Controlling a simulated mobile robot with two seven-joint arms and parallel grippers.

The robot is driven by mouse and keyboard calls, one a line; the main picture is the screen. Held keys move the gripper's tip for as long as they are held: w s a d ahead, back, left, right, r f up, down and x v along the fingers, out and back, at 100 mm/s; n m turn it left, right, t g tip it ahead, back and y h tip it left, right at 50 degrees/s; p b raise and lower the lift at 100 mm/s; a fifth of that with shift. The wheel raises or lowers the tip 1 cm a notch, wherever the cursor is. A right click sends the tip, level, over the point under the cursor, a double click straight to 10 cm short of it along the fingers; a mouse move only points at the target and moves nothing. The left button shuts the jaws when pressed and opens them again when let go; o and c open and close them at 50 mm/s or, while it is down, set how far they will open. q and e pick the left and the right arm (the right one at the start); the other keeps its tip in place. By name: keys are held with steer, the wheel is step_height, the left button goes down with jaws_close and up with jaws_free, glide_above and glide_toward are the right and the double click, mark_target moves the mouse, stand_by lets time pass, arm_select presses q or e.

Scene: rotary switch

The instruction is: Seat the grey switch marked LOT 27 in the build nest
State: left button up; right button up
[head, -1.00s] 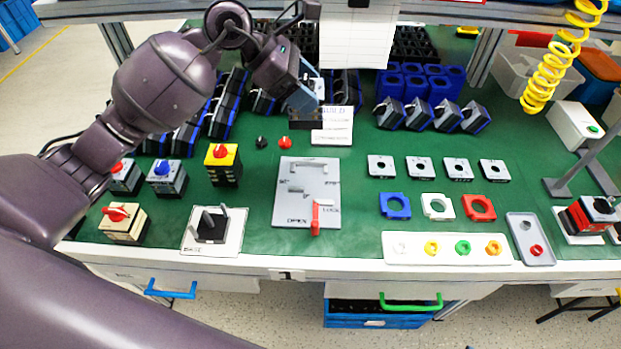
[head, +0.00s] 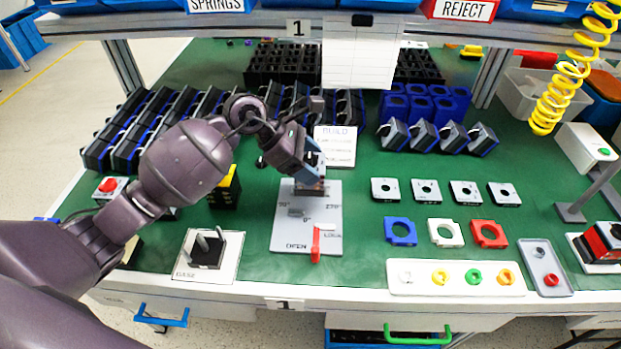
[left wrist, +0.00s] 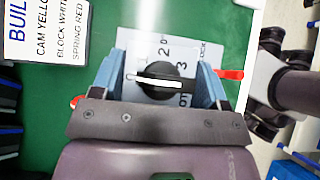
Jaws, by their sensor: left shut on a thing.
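My left gripper (head: 310,181) is shut on a grey switch with a black knob (left wrist: 160,84), over the back part of the build nest plate. In the left wrist view the switch's face shows digits around the knob, between the two blue fingers. I cannot read a LOT 27 mark. The build nest (head: 290,228) is a light grey plate marked with angles, OPEN and LOCK. Its red lever (head: 316,245) points to the front edge beside OPEN. The gripper hides the back of the nest; I cannot tell whether the switch touches it.
A white BUILD card (head: 335,145) lies behind the nest. A pale plate with a black fixture and upright prongs (head: 207,250) stands front left. A yellow-topped black block (head: 226,190) stands left of the nest. Grey plates and coloured frames (head: 445,232) lie to the right.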

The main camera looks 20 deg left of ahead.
arm_select(q)
steer(key=shift+f, duration=0.75)
step_height(320, 180, down, 3)
steer(key=shift+f+b, duration=0.2)
steer(key=shift+b, duration=0.15)
steer(key=shift+f, duration=0.2)
steer(key=o, duration=1)
steer(key=shift+a+r, duration=0.1)
steer(key=shift+r, duration=0.2)
steer(key=p+v, duration=0.1)
steer(key=v, duration=1)
steer(key=shift+s+a+r, duration=0.15)
steer(key=shift+a+r, duration=0.05)
steer(key=shift+a, duration=0.1)
